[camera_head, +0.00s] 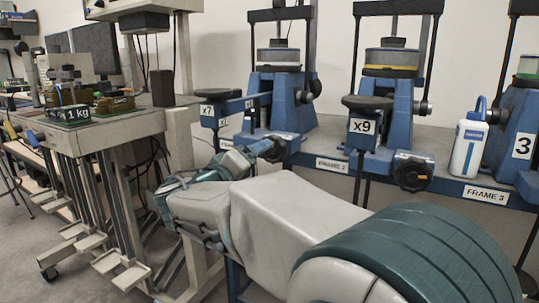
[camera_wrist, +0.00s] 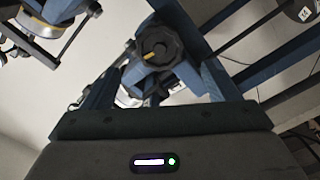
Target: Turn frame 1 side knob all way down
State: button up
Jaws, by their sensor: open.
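Frame 1 (camera_head: 281,98) is the blue stand left of centre, with an x7 plate on its arm. In the wrist view a black lobed knob (camera_wrist: 160,42) with a yellow mark faces me; the mark points roughly left. My gripper (camera_wrist: 160,75) is open, with one finger to each side below the knob in the picture. I cannot tell whether either finger touches it. In the head view my gripper (camera_head: 266,149) is at the front of frame 1, and my arm and hand hide much of what is there.
Frame 2 (camera_head: 386,120), with an x9 plate, stands right of frame 1 and has a black front knob (camera_head: 412,172). A white and blue bottle (camera_head: 467,148) stands beside frame 3 (camera_head: 516,130). A bench (camera_head: 110,130) with weights and hanging levers is at the left.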

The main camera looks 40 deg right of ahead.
aim_at(271, 150)
jog(key=p+x, duration=0.3)
jog(key=x, duration=0.6)
jog(key=shift+d+r, duration=0.15)
jog(key=shift+d, duration=0.15)
jog(key=shift+a, duration=0.15)
jog(key=c, duration=0.5)
jog(key=shift+f, duration=0.2)
jog(key=c, duration=0.8)
jog(key=shift+r, duration=0.1)
